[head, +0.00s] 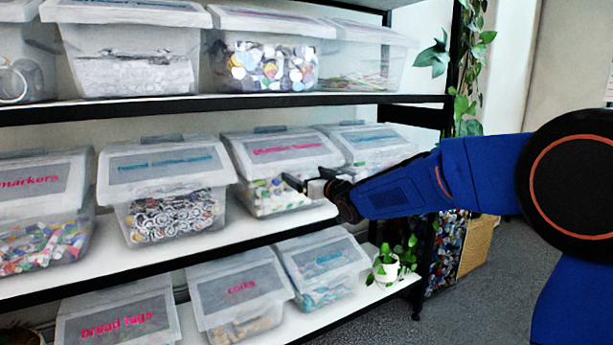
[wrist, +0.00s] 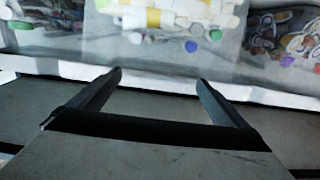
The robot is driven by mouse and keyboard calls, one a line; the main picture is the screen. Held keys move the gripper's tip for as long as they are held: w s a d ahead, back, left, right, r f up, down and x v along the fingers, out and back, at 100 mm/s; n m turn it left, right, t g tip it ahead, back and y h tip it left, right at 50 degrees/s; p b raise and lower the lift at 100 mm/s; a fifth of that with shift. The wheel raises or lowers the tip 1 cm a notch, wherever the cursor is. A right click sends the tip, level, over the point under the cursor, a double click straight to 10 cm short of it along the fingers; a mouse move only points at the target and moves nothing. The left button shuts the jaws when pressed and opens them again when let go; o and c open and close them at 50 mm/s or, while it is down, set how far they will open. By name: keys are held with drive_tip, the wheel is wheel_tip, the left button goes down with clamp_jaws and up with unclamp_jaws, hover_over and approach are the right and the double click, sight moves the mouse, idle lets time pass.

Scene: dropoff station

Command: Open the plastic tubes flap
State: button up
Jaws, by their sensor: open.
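The plastic tubes bin (head: 266,192) is a clear tub on the middle shelf, holding white tubes and coloured caps. Its whitish front flap (head: 285,150) has a dark panel with red lettering, too small to read surely, and looks closed. My gripper (head: 291,182) is at the bin's front right, below the flap's front edge; contact cannot be told. In the wrist view my gripper (wrist: 160,80) has its two fingers spread with nothing between them. The bin's clear wall and tubes (wrist: 165,18) show beyond the fingertips. The flap is not clearly visible in the wrist view.
A bin with blue lettering (head: 165,165) stands left of it, and another (head: 370,140) stands close on the right, partly behind my arm. Shelf boards (head: 225,99) run above and below. A potted plant (head: 390,265) sits on the lower shelf. Open floor lies at the right.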

drive_tip(key=shift+w+a, duration=0.1)
drive_tip(key=c, duration=1.5)
drive_tip(key=shift+s+r, duration=0.25)
drive_tip(key=shift+r, duration=0.45)
drive_tip(key=r, duration=0.4)
drive_tip(key=s+d+r, duration=0.1)
drive_tip(key=r, duration=0.2)
drive_tip(key=shift+s+d, duration=0.1)
drive_tip(key=shift+c, duration=0.2)
wheel_tip(320, 180, up, 8)
drive_tip(key=shift+w+a+f, duration=0.15)
drive_tip(key=shift+w+a, duration=0.15)
drive_tip(key=shift+w, duration=0.1)
drive_tip(key=shift+o, duration=0.2)
drive_tip(key=shift+w+a+r, duration=0.1)
drive_tip(key=shift+w+r, duration=0.05)
drive_tip(key=shift+r, duration=0.35)
drive_tip(key=shift+w+a+r, duration=0.1)
drive_tip(key=shift+w+r, duration=0.05)
drive_tip(key=shift+r, duration=0.3)
